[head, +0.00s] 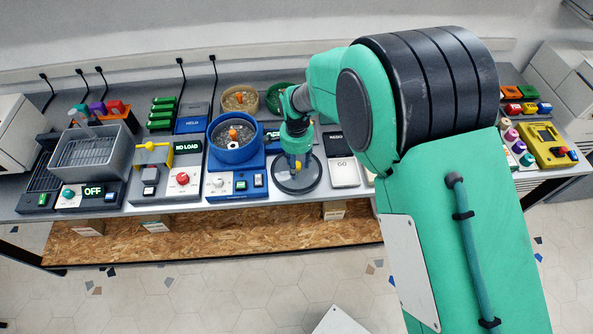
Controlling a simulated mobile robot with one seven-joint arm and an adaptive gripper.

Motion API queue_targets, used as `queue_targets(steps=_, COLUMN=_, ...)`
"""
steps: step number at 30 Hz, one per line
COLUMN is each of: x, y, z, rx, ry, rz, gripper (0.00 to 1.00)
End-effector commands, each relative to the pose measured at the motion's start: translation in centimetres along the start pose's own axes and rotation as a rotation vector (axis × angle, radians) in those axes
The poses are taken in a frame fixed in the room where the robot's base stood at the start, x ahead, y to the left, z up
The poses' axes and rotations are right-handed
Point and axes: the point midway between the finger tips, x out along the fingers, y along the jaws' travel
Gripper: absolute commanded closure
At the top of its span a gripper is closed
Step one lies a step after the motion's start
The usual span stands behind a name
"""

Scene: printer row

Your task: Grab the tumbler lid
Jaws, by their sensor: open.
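The tumbler lid is most likely the dark round disc (312,178) lying flat on the table, just right of the blue tumbler (237,190). The tumbler's round bowl is open at the top, with a small orange and white piece in its middle. My gripper (297,157) points down over the disc, near its centre. It is open. A small yellowish bit shows at the fingertips. The gripper hides the disc's middle, and I cannot tell whether the fingers touch it.
A control box with a red button (182,179) and a grey basket (91,152) stand to the left. Tan (240,97) and green bowls stand behind. My arm hides part of the table on the right.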

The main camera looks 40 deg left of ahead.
Motion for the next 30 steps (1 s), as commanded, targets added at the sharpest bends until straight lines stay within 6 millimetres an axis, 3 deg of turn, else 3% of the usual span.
queue_targets(steps=16, x=0.00, y=-0.02, z=-0.01, rx=0.000, ry=0.000, rz=-0.001, gripper=0.54)
queue_targets(steps=23, x=0.00, y=-0.02, z=-0.01, rx=0.000, ry=0.000, rz=-0.001, gripper=1.00)
queue_targets(steps=30, x=-0.03, y=-0.05, z=-0.03, rx=0.000, ry=0.001, rz=-0.001, gripper=1.00)
